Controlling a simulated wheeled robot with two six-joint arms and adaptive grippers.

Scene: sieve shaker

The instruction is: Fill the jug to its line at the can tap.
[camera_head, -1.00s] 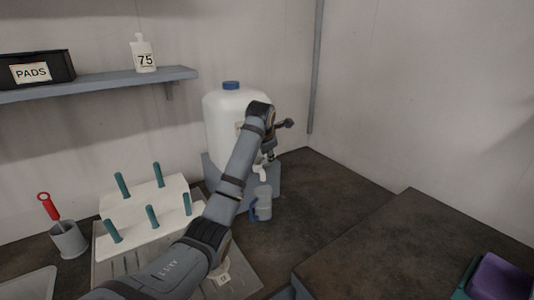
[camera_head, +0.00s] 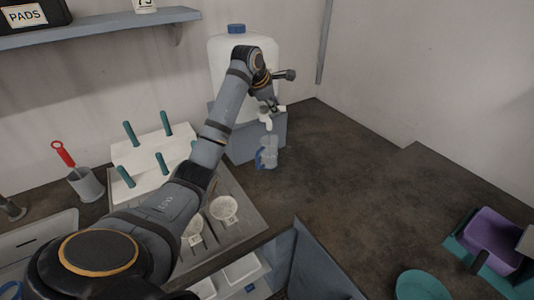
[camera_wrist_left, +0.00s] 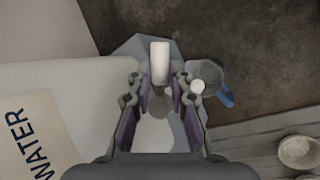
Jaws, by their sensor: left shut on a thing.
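The large white can (camera_head: 222,75) with a blue cap stands on a grey-blue stand at the back. Its white tap (camera_head: 266,121) points down at the front; a white tap part (camera_wrist_left: 160,62) shows between my fingers in the left wrist view. My left gripper (camera_head: 272,104) is at the tap, shut on it. The clear jug (camera_head: 270,151) with a blue handle stands upright on the counter below the tap; it also shows in the left wrist view (camera_wrist_left: 207,73), beside the right finger. Its line and water level cannot be made out.
A white rack (camera_head: 150,152) with teal handles and a grey tray with round dishes (camera_head: 223,207) lie left of the jug. A cup with a red tool (camera_head: 85,184) is further left. A purple thing (camera_head: 490,236) is at right.

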